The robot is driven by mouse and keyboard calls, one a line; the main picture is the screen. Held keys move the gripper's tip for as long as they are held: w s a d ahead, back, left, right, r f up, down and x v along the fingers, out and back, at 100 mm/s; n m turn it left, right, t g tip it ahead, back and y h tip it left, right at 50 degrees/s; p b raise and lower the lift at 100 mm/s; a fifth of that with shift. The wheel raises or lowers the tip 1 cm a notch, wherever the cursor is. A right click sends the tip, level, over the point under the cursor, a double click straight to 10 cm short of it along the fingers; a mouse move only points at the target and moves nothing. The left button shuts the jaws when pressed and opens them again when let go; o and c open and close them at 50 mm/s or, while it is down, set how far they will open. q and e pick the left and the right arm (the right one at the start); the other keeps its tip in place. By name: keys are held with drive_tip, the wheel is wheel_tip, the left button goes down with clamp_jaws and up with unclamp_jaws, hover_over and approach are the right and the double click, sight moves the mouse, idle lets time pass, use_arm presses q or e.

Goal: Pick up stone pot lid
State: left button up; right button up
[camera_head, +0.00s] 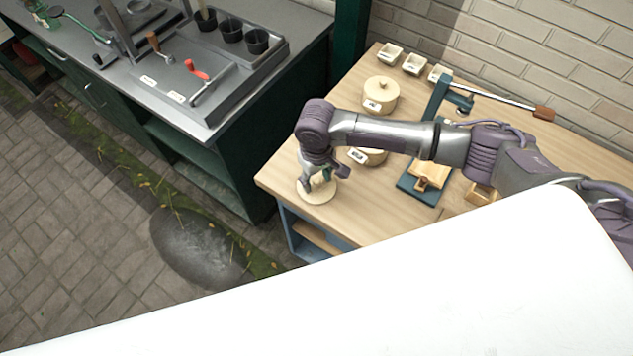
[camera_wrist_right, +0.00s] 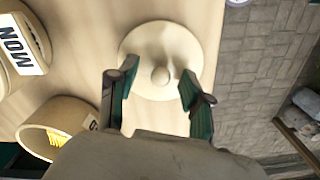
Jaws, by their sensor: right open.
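The stone pot lid is a round cream disc with a small knob. In the head view the lid (camera_head: 316,194) lies flat near the left front corner of the wooden table (camera_head: 285,172), partly hidden by my right gripper (camera_head: 316,184). In the right wrist view the lid (camera_wrist_right: 160,50) lies ahead of my right gripper (camera_wrist_right: 155,85), its knob between the two fingers. The fingers are open on either side and hold nothing. I cannot tell how high they are above the lid. My left gripper is not in view.
A lidded pot (camera_head: 380,97) stands behind my right arm, and a pot without a lid (camera_head: 368,157) stands beside the gripper. A green press with a wooden block (camera_head: 431,174) is to the right. Small dishes (camera_head: 414,64) line the wall. The table edge is close to the lid.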

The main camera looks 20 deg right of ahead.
drive_tip(key=shift+c, duration=1.2)
drive_tip(key=c, duration=0.5)
clamp_jaws()
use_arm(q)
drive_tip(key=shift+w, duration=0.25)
